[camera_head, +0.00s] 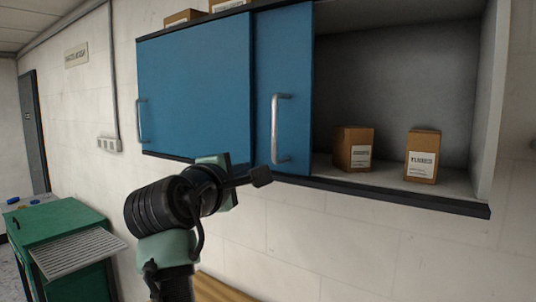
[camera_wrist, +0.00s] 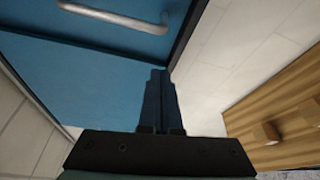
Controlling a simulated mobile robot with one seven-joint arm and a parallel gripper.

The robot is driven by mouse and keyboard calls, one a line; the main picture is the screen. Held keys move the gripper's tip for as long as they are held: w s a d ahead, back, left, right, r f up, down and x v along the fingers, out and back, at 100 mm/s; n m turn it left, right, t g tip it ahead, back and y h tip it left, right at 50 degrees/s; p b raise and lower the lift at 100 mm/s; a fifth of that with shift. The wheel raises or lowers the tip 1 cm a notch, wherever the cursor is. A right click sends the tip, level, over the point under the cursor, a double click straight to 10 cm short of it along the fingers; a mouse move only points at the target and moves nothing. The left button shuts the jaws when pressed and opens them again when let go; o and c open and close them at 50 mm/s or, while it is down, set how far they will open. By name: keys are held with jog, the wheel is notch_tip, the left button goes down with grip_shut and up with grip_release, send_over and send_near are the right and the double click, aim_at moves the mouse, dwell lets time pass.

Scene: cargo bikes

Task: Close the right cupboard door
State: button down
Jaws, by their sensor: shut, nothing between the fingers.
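The wall cupboard (camera_head: 400,196) has two blue sliding doors. The right door (camera_head: 290,60) is slid left, partly overlapping the left door (camera_head: 195,90), so the right part of the cupboard stands open. The right door has an upright metal handle (camera_head: 280,128). My gripper (camera_head: 262,177) is in front of the cupboard's lower edge, just left of and below that handle. In the wrist view my gripper (camera_wrist: 158,75) has its fingers together and empty. A blue door with a metal handle (camera_wrist: 120,17) lies beyond them; I cannot tell which door from that view.
Two cardboard boxes, one left (camera_head: 352,148) and one right (camera_head: 422,157), stand on the open shelf. More boxes (camera_head: 183,17) sit on top. A green cabinet (camera_head: 60,235) stands at lower left. A wooden surface (camera_wrist: 280,115) shows at right in the wrist view.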

aim_at(272, 165)
jog(key=w+d+p, duration=0.4)
jog(key=p, duration=0.1)
jog(key=shift+d, duration=0.4)
jog(key=shift+w, duration=0.1)
dwell(0.3)
jog(key=shift+s+d, duration=0.3)
jog(key=shift+d, duration=0.15)
jog(key=s+d, duration=0.9)
jog(key=d, duration=0.3)
jog(key=s+d, duration=0.9)
jog(key=d, duration=0.4)
jog(key=shift+s+r, duration=0.1)
